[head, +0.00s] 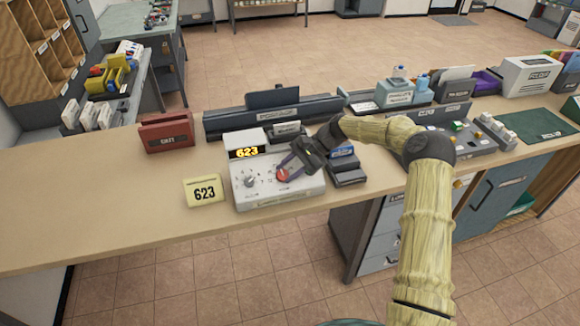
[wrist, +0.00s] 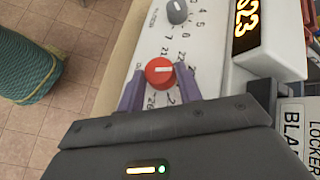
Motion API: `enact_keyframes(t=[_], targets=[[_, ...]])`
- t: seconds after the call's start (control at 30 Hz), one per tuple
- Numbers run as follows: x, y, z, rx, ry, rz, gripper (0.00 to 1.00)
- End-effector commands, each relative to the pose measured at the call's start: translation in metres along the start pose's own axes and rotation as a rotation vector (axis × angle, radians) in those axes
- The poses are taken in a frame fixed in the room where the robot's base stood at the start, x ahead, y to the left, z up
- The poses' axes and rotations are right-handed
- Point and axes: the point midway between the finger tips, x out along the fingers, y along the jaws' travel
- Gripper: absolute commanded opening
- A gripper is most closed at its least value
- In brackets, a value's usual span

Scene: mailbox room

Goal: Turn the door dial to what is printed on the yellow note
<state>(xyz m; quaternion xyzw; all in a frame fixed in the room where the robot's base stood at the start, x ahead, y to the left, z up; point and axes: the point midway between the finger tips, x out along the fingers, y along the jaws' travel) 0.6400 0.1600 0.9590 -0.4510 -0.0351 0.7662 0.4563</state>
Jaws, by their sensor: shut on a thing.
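The yellow note (head: 204,192) stands on the counter left of the white dial box and reads 623. The box (head: 260,200) has an amber display (head: 246,153), also reading 623. It carries a grey dial (head: 250,181) and a red dial (head: 282,175); their name labels are too small to read. My gripper (head: 286,172) is at the red dial. In the wrist view its purple fingers (wrist: 158,82) are shut around the red dial (wrist: 159,71), one on each side. A white mark crosses that dial, with numbers in the twenties around it. The grey dial (wrist: 177,11) is untouched.
A red box (head: 167,133) stands behind the note. A dark tray-like rack (head: 265,118) lies behind the dial box, and a small dark stand (head: 346,168) is close at its right. The counter (head: 90,205) is clear to the left.

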Motion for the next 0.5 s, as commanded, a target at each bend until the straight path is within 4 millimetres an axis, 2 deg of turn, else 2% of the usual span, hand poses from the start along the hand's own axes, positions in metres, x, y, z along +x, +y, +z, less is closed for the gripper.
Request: enact_keyframes(t=[0.2, 0.5], targets=[[0.0014, -0.0038, 0.0012, -0.064, 0.009, 0.093, 0.12], [0.0027, -0.0031, 0.0006, -0.092, 0.010, 0.134, 0.12]])
